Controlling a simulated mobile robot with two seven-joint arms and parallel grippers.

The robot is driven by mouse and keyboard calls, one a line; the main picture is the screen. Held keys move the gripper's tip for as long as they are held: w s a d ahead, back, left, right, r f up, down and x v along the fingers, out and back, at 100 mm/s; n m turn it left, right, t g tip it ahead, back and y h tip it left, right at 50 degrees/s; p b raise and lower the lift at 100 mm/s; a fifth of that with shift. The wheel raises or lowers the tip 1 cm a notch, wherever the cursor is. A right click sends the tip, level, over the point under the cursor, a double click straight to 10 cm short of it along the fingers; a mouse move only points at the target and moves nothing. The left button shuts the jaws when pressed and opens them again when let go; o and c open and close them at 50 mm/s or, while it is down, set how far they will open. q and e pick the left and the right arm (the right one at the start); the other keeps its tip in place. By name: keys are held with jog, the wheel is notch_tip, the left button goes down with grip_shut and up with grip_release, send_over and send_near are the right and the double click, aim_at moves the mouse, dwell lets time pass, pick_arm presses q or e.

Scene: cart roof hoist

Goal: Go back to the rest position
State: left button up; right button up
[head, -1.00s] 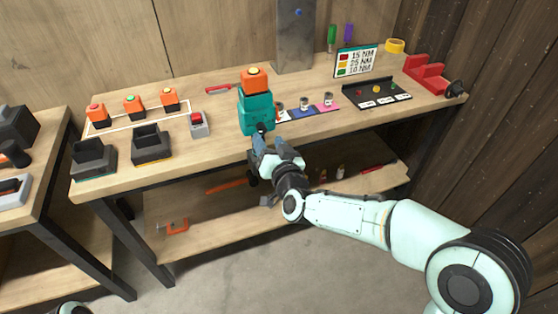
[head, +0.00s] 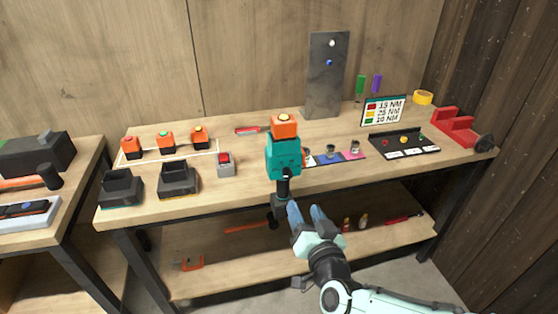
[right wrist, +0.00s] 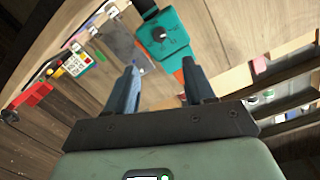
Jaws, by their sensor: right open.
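My right gripper (head: 307,212) is open and empty, in front of the workbench edge and just below and right of the teal power tool (head: 284,158). The tool stands upright at the front edge, an orange battery (head: 284,128) on top and a dark shaft below. In the right wrist view my two fingers (right wrist: 160,66) are spread apart with nothing between them. The teal tool (right wrist: 163,36) lies beyond the fingertips, apart from them. My left gripper is not in view.
The workbench (head: 240,197) holds orange batteries (head: 166,139), dark chargers (head: 178,180), a black tray (head: 405,146) and a red holder (head: 452,128). A lower shelf (head: 225,267) carries hand tools. A second bench (head: 75,200) stands left. Floor shows at the bottom.

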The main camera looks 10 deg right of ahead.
jog(key=s+f+n+g+y+p, duration=0.1)
jog(key=s+f+g+p, duration=0.3)
jog(key=f, duration=1.1)
jog(key=s+f+g+p, duration=0.1)
jog(key=s+f+g, duration=0.3)
jog(key=f, duration=1)
pick_arm(q)
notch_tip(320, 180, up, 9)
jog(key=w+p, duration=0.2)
jog(key=p, duration=0.2)
pick_arm(e)
jog(key=s+a+f+g+y, duration=0.1)
jog(key=s+f+g, duration=0.4)
jog(key=s, duration=0.6)
jog(key=s+a+f+g+y, duration=0.1)
jog(key=s+a+f+g, duration=0.1)
jog(key=s+f+g, duration=0.3)
jog(key=s+f, duration=0.3)
jog(key=s, duration=0.3)
jog(key=shift+a+f+m, duration=0.3)
